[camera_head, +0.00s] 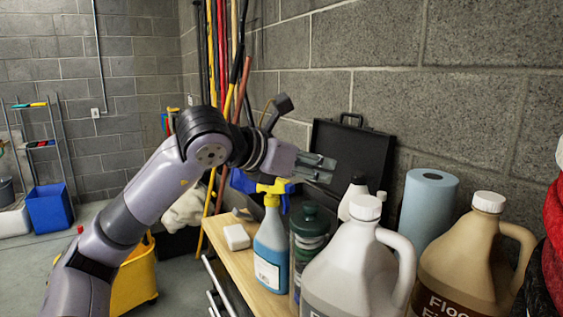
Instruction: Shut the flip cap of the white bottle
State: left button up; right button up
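The jug has a round white cap (366,208). I cannot make out a flip cap or its position. My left gripper (318,167) comes in from the left and points right, in front of a black case. In the picture it is above and left of the small white bottle. Its fingers look close together with nothing visible between them, but their opening is unclear. My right gripper is not in view.
A blue spray bottle (271,245) and a dark green bottle (308,240) stand left of the jug on the wooden shelf (225,235). A tan jug (470,260) and blue paper roll (429,205) are at right. An open black case (350,150) stands behind.

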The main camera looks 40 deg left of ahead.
pick_arm(q)
jog(key=b+v, duration=0.1)
jog(key=v, duration=0.7)
jog(key=shift+b, duration=0.3)
jog(key=shift+f, duration=0.15)
dwell(0.3)
jog(key=v, duration=1.2)
dwell(0.8)
